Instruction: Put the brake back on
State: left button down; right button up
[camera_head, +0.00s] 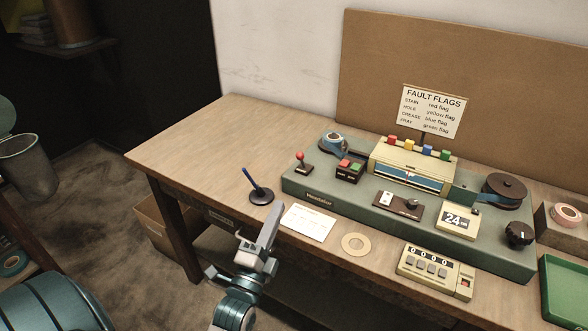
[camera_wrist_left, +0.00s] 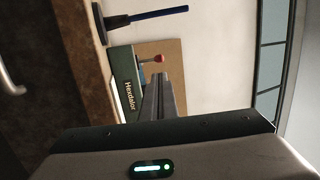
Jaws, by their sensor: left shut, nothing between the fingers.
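The green winding machine (camera_head: 310,192) stands on the wooden table. A small lever with a red knob (camera_head: 300,157) stands upright at its left end; the knob also shows in the wrist view (camera_wrist_left: 159,58). A brown plate (camera_head: 398,206) with small switches is on the machine's front. No part is marked as the brake that I can read. My left gripper (camera_head: 273,210) is shut and empty at the table's front edge, in front of and below the red-knobbed lever, apart from it. Its closed fingers (camera_wrist_left: 161,85) point toward the machine. My right gripper is out of view.
A counter box (camera_head: 435,271) and a green tray (camera_head: 563,292) are further right. The table's left part is clear.

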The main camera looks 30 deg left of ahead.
aim_at(299, 158)
pick_arm(q)
jog(key=p+x, duration=0.3)
jog(key=x, duration=1)
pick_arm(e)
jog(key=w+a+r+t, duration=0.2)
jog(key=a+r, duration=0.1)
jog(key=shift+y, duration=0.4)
pick_arm(q)
jog(key=shift+f, duration=0.1)
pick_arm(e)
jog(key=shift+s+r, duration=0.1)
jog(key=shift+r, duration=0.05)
